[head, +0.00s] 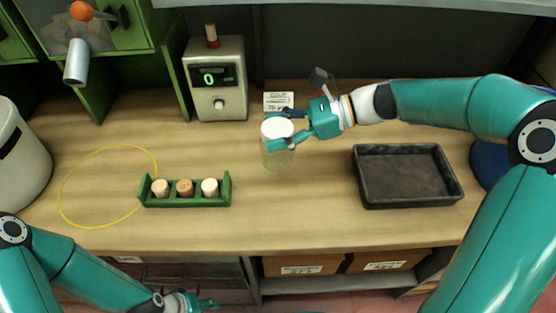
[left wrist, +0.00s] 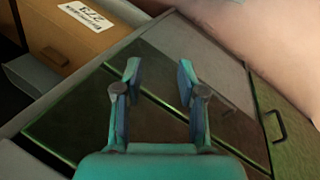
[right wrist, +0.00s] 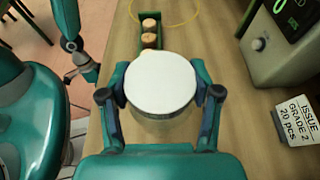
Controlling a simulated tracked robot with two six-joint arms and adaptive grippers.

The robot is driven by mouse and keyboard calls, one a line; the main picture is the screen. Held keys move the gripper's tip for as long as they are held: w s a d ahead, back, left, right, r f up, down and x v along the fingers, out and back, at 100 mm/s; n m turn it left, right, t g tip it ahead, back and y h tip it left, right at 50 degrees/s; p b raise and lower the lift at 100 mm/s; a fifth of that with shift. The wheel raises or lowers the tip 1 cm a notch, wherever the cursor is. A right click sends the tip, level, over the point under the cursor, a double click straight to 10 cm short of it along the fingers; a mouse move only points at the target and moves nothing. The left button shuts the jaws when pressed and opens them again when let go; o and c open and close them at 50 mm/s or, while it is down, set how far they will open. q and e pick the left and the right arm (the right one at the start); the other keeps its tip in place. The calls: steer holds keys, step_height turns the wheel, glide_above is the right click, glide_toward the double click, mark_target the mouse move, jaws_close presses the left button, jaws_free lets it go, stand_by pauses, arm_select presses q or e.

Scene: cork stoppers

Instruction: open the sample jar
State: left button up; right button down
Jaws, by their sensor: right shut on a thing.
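The sample jar (head: 278,158) is a clear glass jar with a white lid (head: 277,128), upright on the wooden bench in the head view. My right gripper (head: 281,131) reaches in from the right with its fingers on either side of the lid. In the right wrist view the white lid (right wrist: 160,84) sits between the fingers, which are shut on it; the glass below is mostly hidden. My left gripper (head: 192,301) is low in front of the bench in the head view. In the left wrist view its fingers (left wrist: 158,80) are apart with nothing between them.
A green rack (head: 185,201) holds three corks, left of the jar, near a yellow loop (head: 62,190). A grey device (head: 216,80) reading 0 and a small card (head: 278,98) stand behind. A dark tray (head: 408,200) lies right. Bench space before the jar is clear.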

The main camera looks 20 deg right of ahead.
mark_target(278, 161)
step_height(278, 161, down, 10)
steer(key=shift+r, duration=0.25)
steer(key=shift+s, duration=0.15)
steer(key=shift+c, duration=1.1)
jaws_free()
